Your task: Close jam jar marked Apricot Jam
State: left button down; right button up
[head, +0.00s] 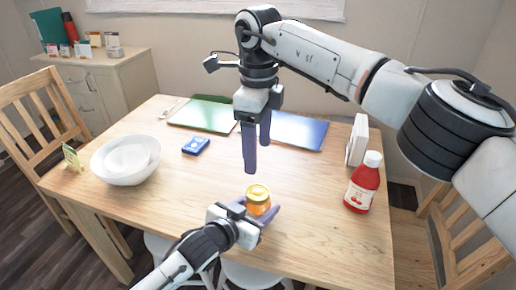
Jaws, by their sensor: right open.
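A small orange jam jar (258,204) with a golden top stands upright near the front edge of the table. Its label is too small to read, and I cannot tell how tightly the lid sits. My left gripper (256,211) comes in from the front left, with its purple fingers on either side of the jar, seemingly closed against it and partly hiding its lower part. My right gripper (257,158) points down above and behind the jar. It is open and empty, its fingers clear of the jar.
On the wooden table (215,185) are white bowls (125,160), a blue box (196,145), a green board (203,113), a blue board (298,131), a red bottle (363,183) and a white upright object (357,140). The table left of the jar is clear.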

aim_at(250, 213)
pick_arm(q)
jog(key=c, duration=0.6)
grip_release()
jog(key=p+v, duration=0.1)
jog(key=v, duration=0.9)
jog(key=shift+s+a+r, duration=0.1)
jog(key=shift+s, duration=0.05)
